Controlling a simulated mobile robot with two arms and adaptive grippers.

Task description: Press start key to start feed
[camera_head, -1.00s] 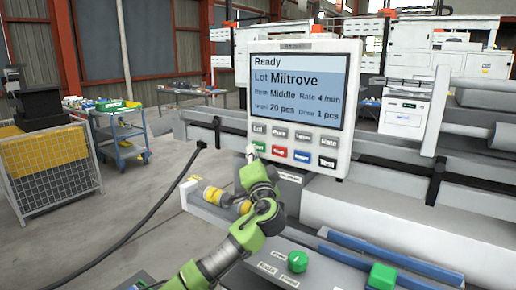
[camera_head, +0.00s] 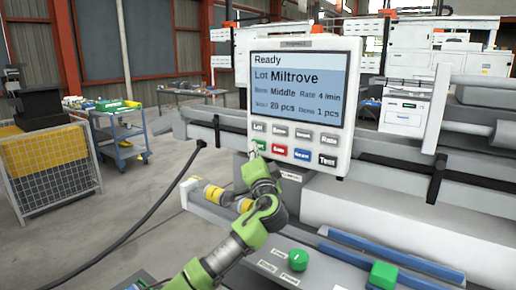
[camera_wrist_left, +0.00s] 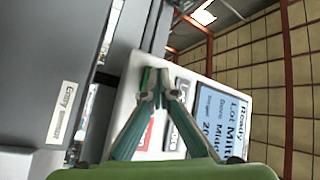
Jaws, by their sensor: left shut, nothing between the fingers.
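The control panel (camera_head: 345,150) shows a screen (camera_head: 300,88) with "Ready", "Lot Miltrove", "Middle", "20 pcs" and "1 pcs". Below it are two rows of keys. The green key (camera_head: 261,145) is at the left end of the lower row, its label partly hidden by my gripper. My left gripper (camera_head: 253,152) is shut and empty, its tips at the panel's lower left, beside the green key. In the left wrist view the closed fingertips (camera_wrist_left: 159,93) overlap the panel face close to the green key (camera_wrist_left: 146,78). I cannot tell whether they touch it. My right gripper is not in view.
A red key (camera_head: 279,150), a blue key (camera_head: 302,154) and a black key (camera_head: 327,159) continue the lower row. A black cable (camera_head: 150,217) hangs at left.

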